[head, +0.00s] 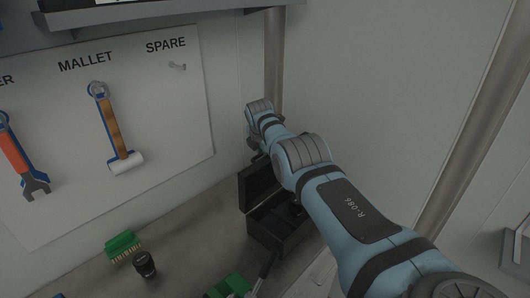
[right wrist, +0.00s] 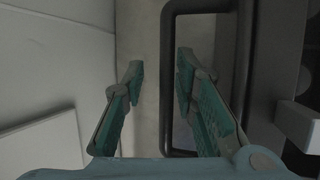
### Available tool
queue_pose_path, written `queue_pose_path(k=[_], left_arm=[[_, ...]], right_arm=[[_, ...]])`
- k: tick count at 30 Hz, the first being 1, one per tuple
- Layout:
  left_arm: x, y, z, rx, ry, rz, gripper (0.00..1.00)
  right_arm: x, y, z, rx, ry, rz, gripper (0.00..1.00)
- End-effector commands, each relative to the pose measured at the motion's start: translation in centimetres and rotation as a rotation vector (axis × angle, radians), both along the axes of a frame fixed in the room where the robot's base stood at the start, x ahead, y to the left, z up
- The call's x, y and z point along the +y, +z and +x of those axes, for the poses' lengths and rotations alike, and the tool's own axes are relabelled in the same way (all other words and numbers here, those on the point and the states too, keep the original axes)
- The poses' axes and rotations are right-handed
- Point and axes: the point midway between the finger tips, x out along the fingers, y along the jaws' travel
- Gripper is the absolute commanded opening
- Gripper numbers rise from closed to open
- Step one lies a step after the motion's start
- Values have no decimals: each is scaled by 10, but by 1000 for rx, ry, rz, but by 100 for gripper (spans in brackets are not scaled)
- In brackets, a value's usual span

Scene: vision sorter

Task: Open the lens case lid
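The black lens case (head: 282,238) stands on the bench in the head view, partly under my right arm. Its lid (head: 258,186) is raised at the back left, and the dark divided inside shows. My right gripper lies beyond the lid in the head view, mostly hidden by its own wrist. In the right wrist view its teal fingers (right wrist: 160,75) are apart. A dark looped handle (right wrist: 168,90) has one long bar between the fingers, with a gap visible on the left; contact on the right is unclear. My left gripper is not in view.
A green board (head: 122,246) and a small black cylinder (head: 145,263) lie left of the case. Another green piece (head: 230,286) and a dark rod (head: 265,268) are in front. A tool panel (head: 60,120) with a mallet (head: 115,130) stands behind.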

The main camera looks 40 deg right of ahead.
Motion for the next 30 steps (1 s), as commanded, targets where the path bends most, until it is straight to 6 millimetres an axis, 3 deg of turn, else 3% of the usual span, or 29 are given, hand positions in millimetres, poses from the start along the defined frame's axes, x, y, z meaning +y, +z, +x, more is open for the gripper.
queue_pose_path(k=[14, 19, 24, 30], left_arm=[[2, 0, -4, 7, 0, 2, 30], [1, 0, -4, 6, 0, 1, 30], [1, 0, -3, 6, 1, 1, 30], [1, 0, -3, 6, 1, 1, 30]], right_arm=[[-2, 9, -3, 1, -10, -3, 30], [10, 29, -13, 0, -3, -3, 30], [29, 75, -29, -1, -2, -2, 30], [40, 102, -39, 3, -2, -2, 30]])
